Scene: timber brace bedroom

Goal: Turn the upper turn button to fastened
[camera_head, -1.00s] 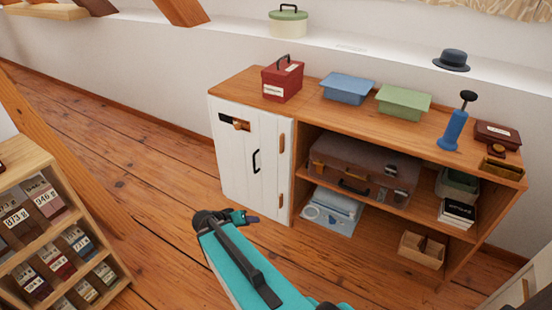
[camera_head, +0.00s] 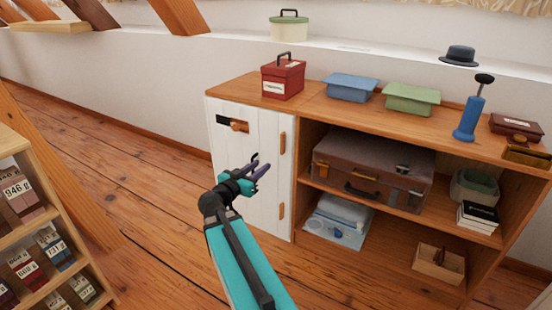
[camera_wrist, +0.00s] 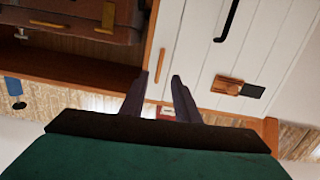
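The white plank door (camera_head: 226,153) of the cabinet is closed or nearly so; I cannot tell which. My gripper covers the door's lower left part.
Upright wooden pieces, upper (camera_head: 282,143) and lower (camera_head: 281,211), sit on the door's right edge. A black handle (camera_wrist: 228,20) is on the door. A red box (camera_head: 283,80) stands on the cabinet top. Open shelves hold a suitcase (camera_head: 370,172). A rack (camera_head: 45,210) stands at left.

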